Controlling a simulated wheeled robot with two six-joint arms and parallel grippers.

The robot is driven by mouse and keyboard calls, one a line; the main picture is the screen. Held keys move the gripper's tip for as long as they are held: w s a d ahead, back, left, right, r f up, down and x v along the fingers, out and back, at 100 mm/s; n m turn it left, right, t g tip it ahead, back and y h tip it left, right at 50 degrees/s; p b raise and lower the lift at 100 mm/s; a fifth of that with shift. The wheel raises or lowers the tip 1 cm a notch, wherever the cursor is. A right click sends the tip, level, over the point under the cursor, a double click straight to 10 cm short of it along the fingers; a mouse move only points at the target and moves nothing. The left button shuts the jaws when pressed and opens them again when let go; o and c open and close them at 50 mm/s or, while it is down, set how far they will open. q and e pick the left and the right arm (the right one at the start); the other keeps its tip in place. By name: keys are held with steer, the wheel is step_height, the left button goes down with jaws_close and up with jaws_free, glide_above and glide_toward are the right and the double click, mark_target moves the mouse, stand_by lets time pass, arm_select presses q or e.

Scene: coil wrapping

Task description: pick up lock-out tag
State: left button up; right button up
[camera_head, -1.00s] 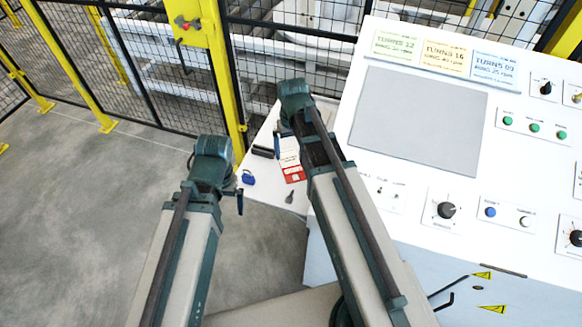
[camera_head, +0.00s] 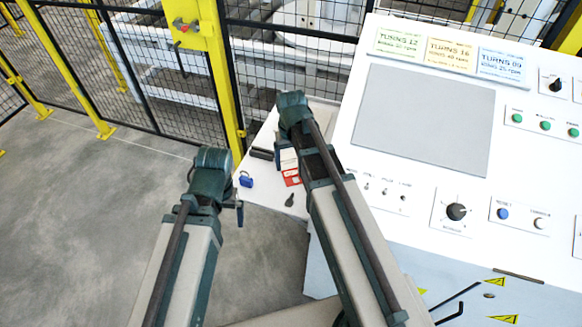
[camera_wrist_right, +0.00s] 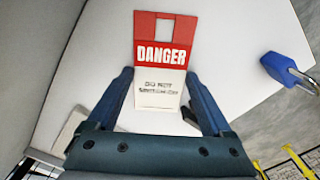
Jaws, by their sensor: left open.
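The lock-out tag (camera_head: 291,178) is a red and white card on the small white table beside the console, partly hidden by my right arm. In the right wrist view the tag (camera_wrist_right: 162,62) shows a red DANGER band, a cut-out at its top and a white lower part. My right gripper (camera_wrist_right: 160,88) is open, with one blue finger on each side of the tag's white part; I cannot tell whether they touch it. In the head view the right gripper (camera_head: 279,152) is mostly hidden behind its wrist. My left gripper (camera_head: 240,210) is open and empty, left of the table.
A blue padlock (camera_head: 246,180) lies left of the tag, a small dark item (camera_head: 290,199) in front, and a black object (camera_head: 262,153) behind. The console (camera_head: 420,120) stands close on the right. A mesh fence (camera_head: 290,65) is behind.

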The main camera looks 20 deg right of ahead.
steer(key=c, duration=0.7)
steer(key=shift+r, duration=0.1)
